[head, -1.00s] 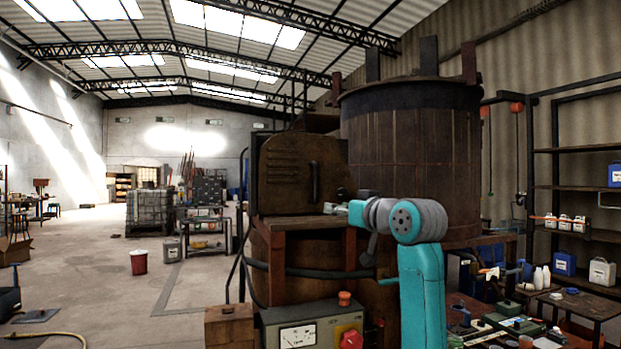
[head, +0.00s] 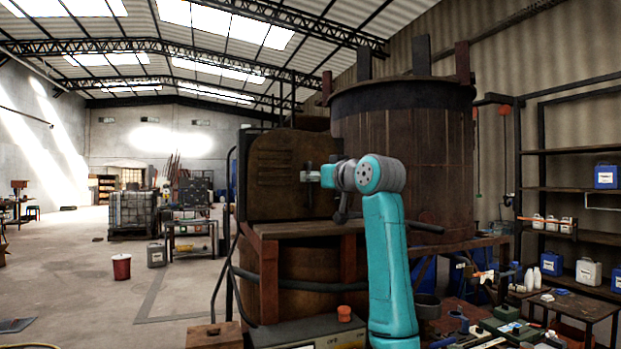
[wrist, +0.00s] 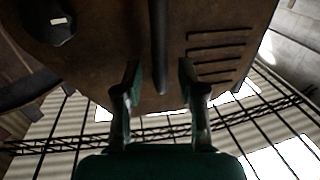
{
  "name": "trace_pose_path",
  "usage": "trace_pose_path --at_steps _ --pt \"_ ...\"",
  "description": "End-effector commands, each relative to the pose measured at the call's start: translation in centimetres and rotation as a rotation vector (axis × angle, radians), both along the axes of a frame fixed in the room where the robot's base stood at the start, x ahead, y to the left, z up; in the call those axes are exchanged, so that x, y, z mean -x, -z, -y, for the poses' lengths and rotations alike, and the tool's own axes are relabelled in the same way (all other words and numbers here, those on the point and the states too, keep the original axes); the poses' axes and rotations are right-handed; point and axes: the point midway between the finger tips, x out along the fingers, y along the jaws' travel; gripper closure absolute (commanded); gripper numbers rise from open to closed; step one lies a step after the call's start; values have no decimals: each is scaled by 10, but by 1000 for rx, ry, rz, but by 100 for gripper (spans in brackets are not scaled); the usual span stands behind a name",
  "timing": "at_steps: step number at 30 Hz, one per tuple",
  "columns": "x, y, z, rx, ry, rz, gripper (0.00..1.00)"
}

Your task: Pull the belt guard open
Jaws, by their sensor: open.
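The belt guard (head: 275,150) is a rusty brown upright plate with rounded top corners and slotted vents, mounted beside the large vat. It also fills the upper part of the wrist view (wrist: 100,40). Its handle is a dark upright bar (wrist: 159,45), largely covered by my gripper in the head view. My gripper (head: 309,175) is at the guard's face, at the handle. In the wrist view my open gripper (wrist: 160,78) has one finger on each side of the bar, with gaps visible. I cannot tell how deep the bar sits between the fingers.
The big wooden vat (head: 405,150) stands just behind and right of the guard. A rusty frame (head: 310,228) is below it. A control box with an orange knob (head: 344,313) sits low in front. Open floor lies to the left, with a red bucket (head: 121,267).

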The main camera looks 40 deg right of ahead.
Motion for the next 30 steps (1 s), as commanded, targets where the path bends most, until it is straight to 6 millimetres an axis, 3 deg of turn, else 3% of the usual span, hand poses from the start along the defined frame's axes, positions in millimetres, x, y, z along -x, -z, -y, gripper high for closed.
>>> trace_pose_path --at_steps 6,16,21,30 --pt "-19 0 1 -1 -1 0 60" --pt "-22 0 1 0 -1 1 60" --pt "-22 0 2 0 -1 1 100" --pt "-22 0 1 0 1 0 100"
